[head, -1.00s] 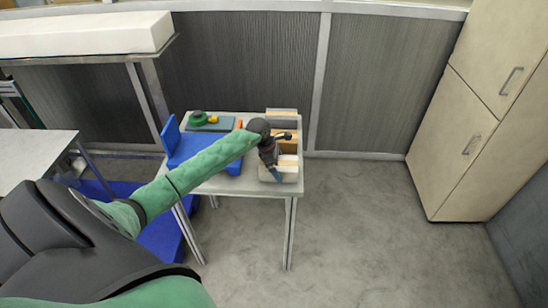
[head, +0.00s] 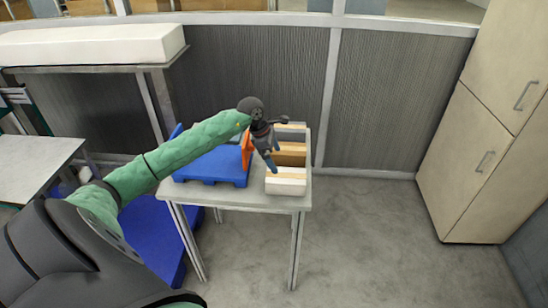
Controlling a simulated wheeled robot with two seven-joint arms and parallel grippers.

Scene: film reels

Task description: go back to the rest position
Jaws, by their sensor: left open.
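My left gripper (head: 273,165) is open and points down over the left side of the boxes on the small table (head: 235,199). I see nothing held in it, though its fingertips are small in the picture. My green left arm reaches across the table from the left. It covers the back left of the tabletop. My right gripper is not in view.
Light boxes with tan and brown parts (head: 287,184) stand in a row along the table's right side. A blue pallet-like piece (head: 213,167) lies on the left, with an orange piece (head: 247,150) beside it. A tall cabinet (head: 468,160) stands right. Floor between is clear.

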